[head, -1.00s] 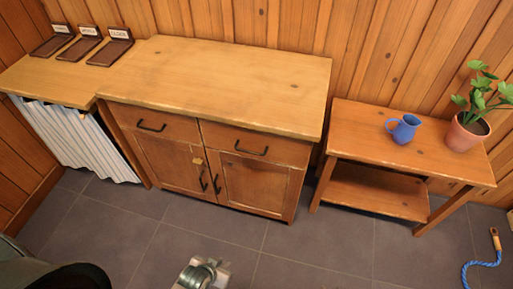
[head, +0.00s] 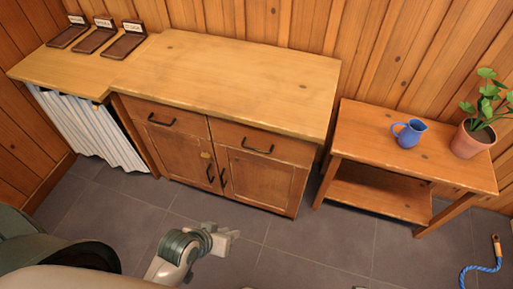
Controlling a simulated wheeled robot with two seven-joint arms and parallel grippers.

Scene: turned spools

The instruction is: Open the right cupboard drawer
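The wooden cupboard has two drawers side by side above two doors. The right drawer (head: 285,147) is closed, flush with the cupboard front, with a dark bar handle (head: 257,150) on it. The left drawer (head: 185,123) is also closed and has a similar handle. My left gripper (head: 232,236) is low in front of the cupboard, over the floor, below and apart from the right drawer handle. It is small and seen from above, so I cannot tell whether its fingers are apart. It touches nothing that I can see. My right gripper does not show clearly.
The cupboard top (head: 225,75) is bare. At left, a lower counter (head: 60,75) with a striped curtain holds three small labelled stands. At right, a side table (head: 350,130) bears a blue jug (head: 408,134) and a potted plant (head: 472,140). A blue rope (head: 480,268) lies at lower right.

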